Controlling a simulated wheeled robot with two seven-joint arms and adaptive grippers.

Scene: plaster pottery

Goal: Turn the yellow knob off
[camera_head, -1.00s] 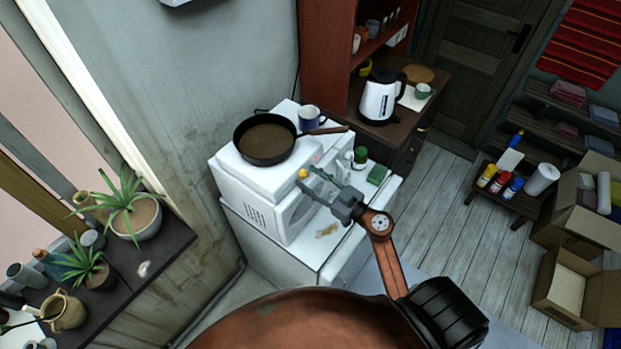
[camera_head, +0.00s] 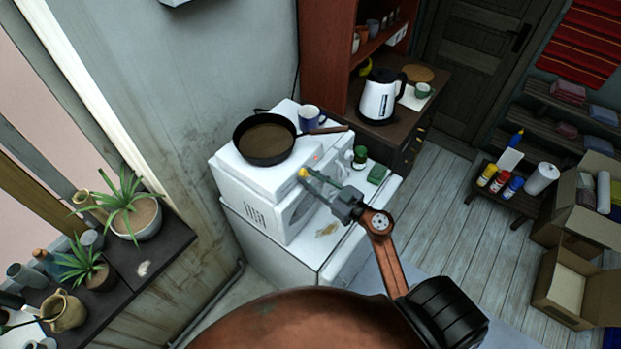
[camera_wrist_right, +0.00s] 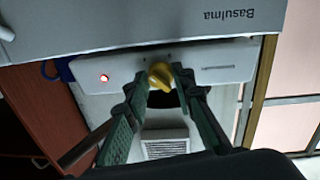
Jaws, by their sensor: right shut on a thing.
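The yellow knob (camera_head: 303,173) is on the front panel of a white appliance (camera_head: 233,184), on which a black pan sits. My right gripper (camera_head: 306,176) has its fingertips at the knob and is shut on it. In the right wrist view the yellow knob (camera_wrist_right: 160,75) sits between the two green fingertips (camera_wrist_right: 164,82), which press on its sides. A small red light (camera_wrist_right: 104,78) glows on the panel to the left of the knob. My left gripper is not in view.
A kettle (camera_head: 381,97) stands on the cabinet behind.

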